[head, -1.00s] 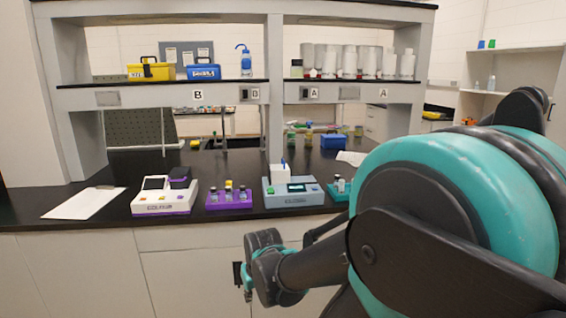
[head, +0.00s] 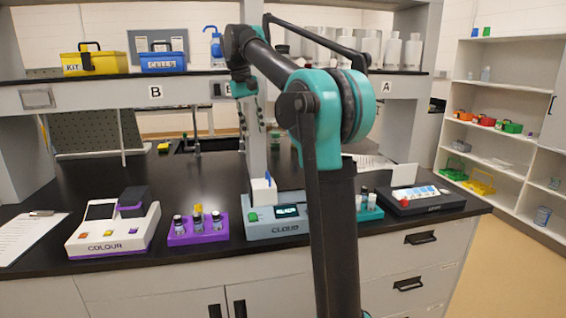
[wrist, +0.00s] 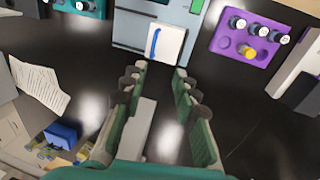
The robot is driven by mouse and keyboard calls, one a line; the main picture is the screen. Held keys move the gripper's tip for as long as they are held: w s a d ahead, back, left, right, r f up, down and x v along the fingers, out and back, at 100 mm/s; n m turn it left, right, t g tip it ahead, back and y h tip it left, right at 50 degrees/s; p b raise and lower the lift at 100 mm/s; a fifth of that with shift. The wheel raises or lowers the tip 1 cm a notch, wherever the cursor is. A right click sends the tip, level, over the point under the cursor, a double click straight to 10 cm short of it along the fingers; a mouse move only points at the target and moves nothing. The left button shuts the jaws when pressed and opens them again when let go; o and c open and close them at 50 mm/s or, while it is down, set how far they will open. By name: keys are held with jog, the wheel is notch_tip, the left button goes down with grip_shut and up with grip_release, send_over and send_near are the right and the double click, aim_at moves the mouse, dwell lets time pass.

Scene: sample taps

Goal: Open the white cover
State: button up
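The white cover (head: 262,191) sits on the left part of the grey-blue CLOUD instrument (head: 285,228) and looks closed. A small blue handle stands on it. In the wrist view the white cover (wrist: 170,45) with its blue handle (wrist: 154,43) lies just beyond the fingertips, on the instrument (wrist: 130,31). My gripper (wrist: 160,74) is open and empty, its two green-padded fingers spread apart. In the head view it hangs, fingers down, above and behind the cover, apart from it. My arm hides the instrument's right side there.
A purple rack with vials (head: 198,232) and the COLOUR instrument (head: 112,232) stand left of the CLOUD instrument. A teal rack (head: 369,207) and a black tray-like device (head: 415,199) stand right. A shelf runs above the bench. The bench behind the instruments is mostly clear.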

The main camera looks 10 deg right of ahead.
aim_at(268, 174)
jog(key=d+f, duration=0.1)
jog(key=f, duration=0.4)
jog(key=d+f, duration=0.1)
jog(key=f, duration=0.4)
jog(key=w+d+f, duration=0.1)
jog(key=d+f, duration=0.1)
jog(key=f, duration=0.3)
jog(key=shift+d+f, duration=0.1)
jog(key=shift+f, duration=0.2)
grip_shut()
